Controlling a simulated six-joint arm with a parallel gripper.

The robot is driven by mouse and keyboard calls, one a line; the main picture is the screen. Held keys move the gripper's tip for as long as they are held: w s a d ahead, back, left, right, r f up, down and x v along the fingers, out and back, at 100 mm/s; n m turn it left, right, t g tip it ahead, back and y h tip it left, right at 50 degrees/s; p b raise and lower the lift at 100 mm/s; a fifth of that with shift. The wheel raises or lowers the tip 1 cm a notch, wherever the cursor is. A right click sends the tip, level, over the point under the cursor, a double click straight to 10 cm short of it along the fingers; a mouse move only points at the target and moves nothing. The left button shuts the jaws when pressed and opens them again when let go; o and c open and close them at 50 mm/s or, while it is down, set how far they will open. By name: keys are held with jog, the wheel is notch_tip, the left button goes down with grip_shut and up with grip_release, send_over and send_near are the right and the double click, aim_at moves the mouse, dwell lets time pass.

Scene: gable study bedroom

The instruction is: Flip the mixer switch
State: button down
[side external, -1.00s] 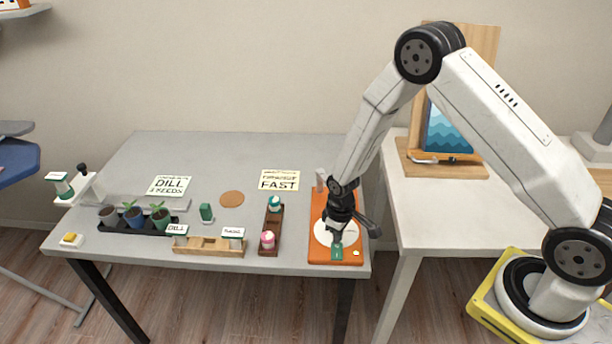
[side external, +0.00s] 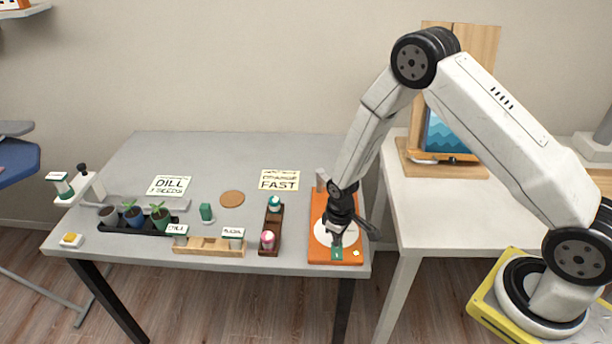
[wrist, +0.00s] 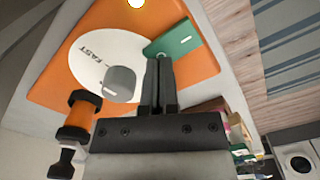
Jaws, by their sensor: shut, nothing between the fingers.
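An orange panel (side external: 318,257) lies at the right end of the grey table. It carries a white round dial (side external: 321,232), which reads FAST in the wrist view (wrist: 82,62). A grey knob (wrist: 120,80) sits on the dial, left of my fingers in the wrist view. A green plate with a small white mark (wrist: 175,45) lies by the dial's edge; it shows too in the side view (side external: 337,254). My gripper (side external: 337,241) is shut and empty, low over the dial; its fingertips (wrist: 159,62) appear beside the green plate. I cannot tell whether they touch anything.
A brown rack (side external: 271,235) with two capped vials, a wooden label holder (side external: 210,246) and a black tray of potted seedlings (side external: 150,229) stand further left. A small pale light (wrist: 136,2) shows on the panel.

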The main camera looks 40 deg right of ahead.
jog(key=shift+f, duration=0.35)
dwell(0.3)
jog(key=shift+r, duration=3.5)
jog(key=s+r+m+t, duration=0.2)
jog(key=s+r+m, duration=0.1)
jog(key=s+r, duration=1)
jog(key=shift+d+r+t, duration=0.2)
jog(key=shift+r+t, duration=0.1)
jog(key=shift+r, duration=1.1)
